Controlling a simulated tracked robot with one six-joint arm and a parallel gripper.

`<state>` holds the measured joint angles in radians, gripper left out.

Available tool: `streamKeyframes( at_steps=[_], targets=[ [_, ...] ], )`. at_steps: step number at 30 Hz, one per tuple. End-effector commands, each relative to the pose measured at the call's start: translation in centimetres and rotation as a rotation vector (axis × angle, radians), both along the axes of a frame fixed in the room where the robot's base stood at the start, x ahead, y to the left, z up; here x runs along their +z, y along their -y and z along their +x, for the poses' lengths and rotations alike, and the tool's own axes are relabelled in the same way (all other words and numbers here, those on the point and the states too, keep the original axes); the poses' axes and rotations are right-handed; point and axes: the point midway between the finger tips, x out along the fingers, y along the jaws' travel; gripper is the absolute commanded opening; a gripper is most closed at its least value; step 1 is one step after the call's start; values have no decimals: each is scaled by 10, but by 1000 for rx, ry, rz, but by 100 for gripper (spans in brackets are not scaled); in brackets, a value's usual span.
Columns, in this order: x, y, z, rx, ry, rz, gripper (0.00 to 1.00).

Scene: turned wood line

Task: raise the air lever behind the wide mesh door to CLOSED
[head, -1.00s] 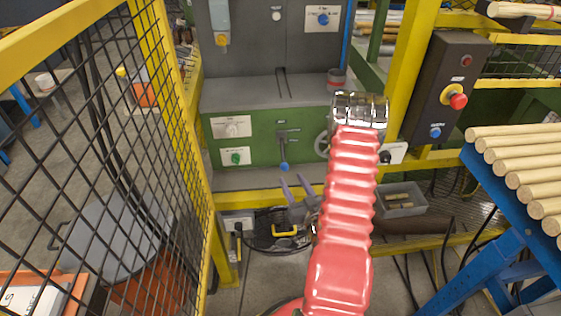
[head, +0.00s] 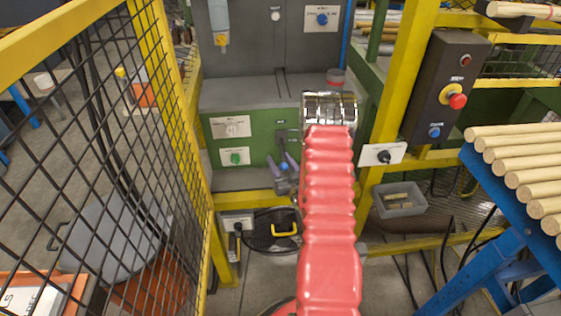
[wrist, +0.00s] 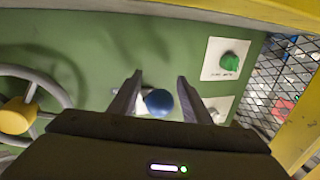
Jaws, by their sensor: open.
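The air lever ends in a blue ball knob (head: 284,167), low on the green machine panel (head: 255,127). In the wrist view the blue knob (wrist: 159,103) shows between the two fingers. My gripper (head: 282,160) is open in front of the panel, its grey fingers on either side of the knob in the picture. In the wrist view my gripper (wrist: 158,80) is also open and empty; I cannot tell how deep the knob sits between the fingers. The lever's shaft is mostly hidden. The wide mesh door (head: 105,150) stands open on the left.
A green knob on a white plate (wrist: 229,62) is right of the fingers in the wrist view; a handwheel (wrist: 28,95) is left. A yellow rail (head: 245,201) runs below the panel. A control box (head: 443,88) with a red button stands right.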

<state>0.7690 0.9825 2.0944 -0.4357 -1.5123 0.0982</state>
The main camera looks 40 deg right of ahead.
Motion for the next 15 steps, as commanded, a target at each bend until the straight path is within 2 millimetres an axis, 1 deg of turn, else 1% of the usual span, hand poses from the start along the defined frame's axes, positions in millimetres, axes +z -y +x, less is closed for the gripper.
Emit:
streamKeyframes(
  at_steps=[5,15],
  targets=[
    [0,0,0,0,0,0,43],
    [0,-1,0,1,0,0,19]
  ],
)
